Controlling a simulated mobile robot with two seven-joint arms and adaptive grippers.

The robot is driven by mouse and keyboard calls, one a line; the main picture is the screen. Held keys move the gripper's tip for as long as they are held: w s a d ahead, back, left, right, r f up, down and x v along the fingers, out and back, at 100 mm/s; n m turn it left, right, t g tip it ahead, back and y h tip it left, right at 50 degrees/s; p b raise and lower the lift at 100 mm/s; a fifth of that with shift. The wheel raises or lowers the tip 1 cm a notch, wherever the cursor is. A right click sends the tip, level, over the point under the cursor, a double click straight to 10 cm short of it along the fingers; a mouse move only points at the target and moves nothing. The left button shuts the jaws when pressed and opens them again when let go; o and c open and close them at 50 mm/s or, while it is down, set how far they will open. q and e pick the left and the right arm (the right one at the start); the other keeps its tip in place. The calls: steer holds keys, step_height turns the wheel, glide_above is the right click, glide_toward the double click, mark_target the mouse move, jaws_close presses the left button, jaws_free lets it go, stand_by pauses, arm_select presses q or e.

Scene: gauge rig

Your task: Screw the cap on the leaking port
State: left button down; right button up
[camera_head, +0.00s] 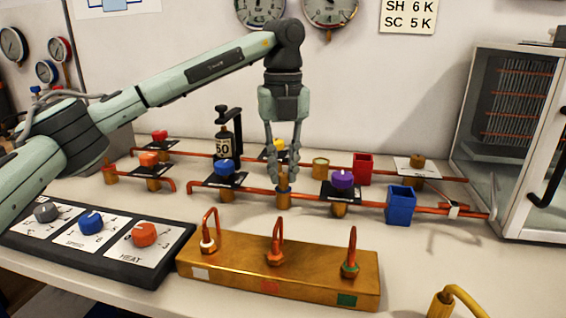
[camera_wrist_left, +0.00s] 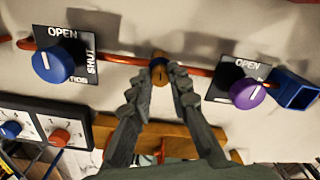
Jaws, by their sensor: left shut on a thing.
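My left gripper (camera_head: 283,178) reaches down to the front copper pipe between the blue and purple valves. Its fingers are shut on a small brass cap (camera_wrist_left: 159,64), which shows between the fingertips in the left wrist view. The cap is at the top of a brass port (camera_head: 283,200) on that pipe. The fingers partly hide where cap and port meet, so I cannot tell if the cap is seated. No leak is clearly visible. My right gripper is out of view.
The blue valve (camera_head: 224,168) and purple valve (camera_head: 342,181) flank the gripper. A blue square cup (camera_head: 400,205) and a red one (camera_head: 362,169) stand to the right. A brass block (camera_head: 230,268) with hooked copper tubes lies in front. The dial panel (camera_head: 128,272) is front left.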

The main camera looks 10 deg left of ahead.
arm_select(q)
steer(key=shift+m, duration=1)
steer(key=m+p, duration=0.1)
steer(key=m, duration=0.1)
steer(key=shift+r+m+p, duration=0.1)
steer(key=shift+m+p, duration=0.2)
steer(key=shift+m, duration=1.3)
steer(key=shift+m+p, duration=0.45)
steer(key=shift+m, duration=0.35)
steer(key=m, duration=0.3)
steer(key=shift+a+m, duration=0.1)
steer(key=shift+m, duration=0.2)
